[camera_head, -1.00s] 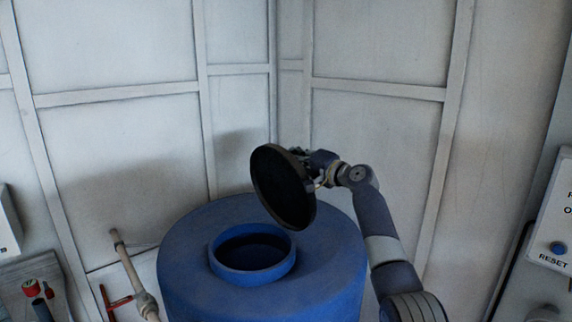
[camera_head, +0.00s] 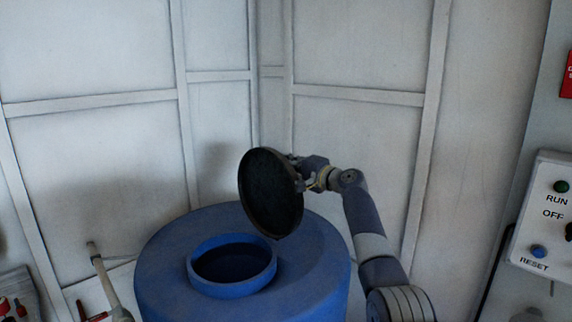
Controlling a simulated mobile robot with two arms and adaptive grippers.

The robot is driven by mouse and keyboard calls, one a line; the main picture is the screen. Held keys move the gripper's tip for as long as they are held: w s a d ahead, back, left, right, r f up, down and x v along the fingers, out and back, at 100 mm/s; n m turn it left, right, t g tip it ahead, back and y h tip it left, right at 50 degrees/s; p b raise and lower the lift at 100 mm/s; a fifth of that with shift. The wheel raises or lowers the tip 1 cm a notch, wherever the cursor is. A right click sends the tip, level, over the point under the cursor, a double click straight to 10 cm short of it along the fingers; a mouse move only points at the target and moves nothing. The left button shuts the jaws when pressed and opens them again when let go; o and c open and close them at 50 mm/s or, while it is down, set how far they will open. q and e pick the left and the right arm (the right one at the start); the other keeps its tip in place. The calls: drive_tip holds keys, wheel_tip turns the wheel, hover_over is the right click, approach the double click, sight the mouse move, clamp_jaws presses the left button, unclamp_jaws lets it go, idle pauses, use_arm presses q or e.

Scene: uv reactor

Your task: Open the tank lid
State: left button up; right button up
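The blue tank (camera_head: 310,270) stands at the lower middle, and its round neck (camera_head: 232,284) is uncovered, with a dark inside. The black round lid (camera_head: 270,193) is tilted steeply, almost on edge, above the right rear side of the neck and apart from the opening. My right gripper (camera_head: 303,174) is at the lid's right edge, its arm coming from the lower right. The fingers are small and partly hidden by the lid, but the lid hangs from them. My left gripper is not visible.
A control box (camera_head: 545,215) with RUN, OFF and RESET labels is on the wall at the right. Panelled walls close in behind the tank.

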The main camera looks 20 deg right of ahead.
drive_tip(key=shift+o, duration=1)
drive_tip(key=shift+a+r, duration=0.1)
drive_tip(key=shift+r, duration=0.2)
drive_tip(key=shift+o, duration=0.6)
drive_tip(key=shift+s, duration=0.1)
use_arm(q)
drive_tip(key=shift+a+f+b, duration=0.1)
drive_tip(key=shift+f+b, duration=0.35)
use_arm(e)
drive_tip(key=v, duration=2.4)
drive_tip(key=shift+s+d+f, duration=0.2)
drive_tip(key=shift+d+f, duration=0.05)
drive_tip(key=shift+f, duration=0.15)
